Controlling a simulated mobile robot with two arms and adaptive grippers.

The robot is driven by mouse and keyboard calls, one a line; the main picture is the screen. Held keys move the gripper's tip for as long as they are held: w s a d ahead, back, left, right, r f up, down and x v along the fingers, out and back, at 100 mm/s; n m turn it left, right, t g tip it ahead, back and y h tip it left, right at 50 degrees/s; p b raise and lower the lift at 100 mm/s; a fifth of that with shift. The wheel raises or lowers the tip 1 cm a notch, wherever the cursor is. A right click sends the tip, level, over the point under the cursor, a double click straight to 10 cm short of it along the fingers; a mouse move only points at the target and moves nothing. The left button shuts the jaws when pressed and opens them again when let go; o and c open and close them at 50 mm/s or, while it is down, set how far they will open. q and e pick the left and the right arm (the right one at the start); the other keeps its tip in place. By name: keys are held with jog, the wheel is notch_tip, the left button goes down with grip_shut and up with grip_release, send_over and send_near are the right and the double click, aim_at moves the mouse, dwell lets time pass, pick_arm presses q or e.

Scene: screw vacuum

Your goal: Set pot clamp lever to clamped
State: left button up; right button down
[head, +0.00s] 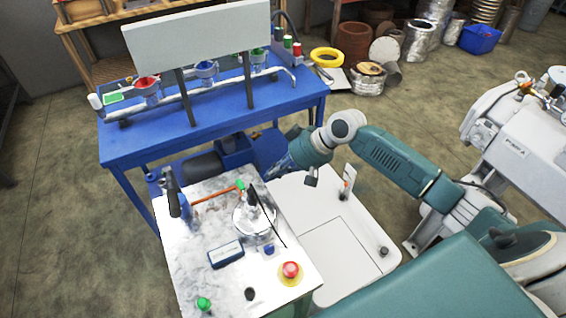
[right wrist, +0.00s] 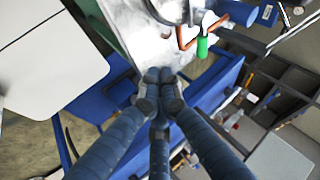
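A round silver pot (head: 254,222) stands on the small marble-topped table, with a dark upright part and a thin black rod at its lid. An orange bar with a green grip (head: 240,186) lies at its back left; the green grip (right wrist: 202,46) also shows in the right wrist view. Which part is the clamp lever, and how it is set, I cannot tell. My right gripper (head: 273,168) is over the table's back right edge, behind the pot and apart from it. In the right wrist view its fingertips (right wrist: 158,82) are together and empty. My left gripper is not in view.
The marble table (head: 190,265) also holds a blue-and-black upright device (head: 174,195), a small dark box (head: 226,254), a red button (head: 290,271) and a green knob (head: 204,303). A blue bench (head: 215,125) with valves and pipes stands behind.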

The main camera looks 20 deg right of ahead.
aim_at(243, 190)
jog(key=shift+x, duration=1)
jog(key=a+p, duration=0.1)
jog(key=a, duration=0.1)
jog(key=shift+w+a+r+p, duration=0.1)
jog(key=shift+a+r+p, duration=0.25)
jog(key=shift+a+p, duration=0.05)
jog(key=shift+a, duration=0.65)
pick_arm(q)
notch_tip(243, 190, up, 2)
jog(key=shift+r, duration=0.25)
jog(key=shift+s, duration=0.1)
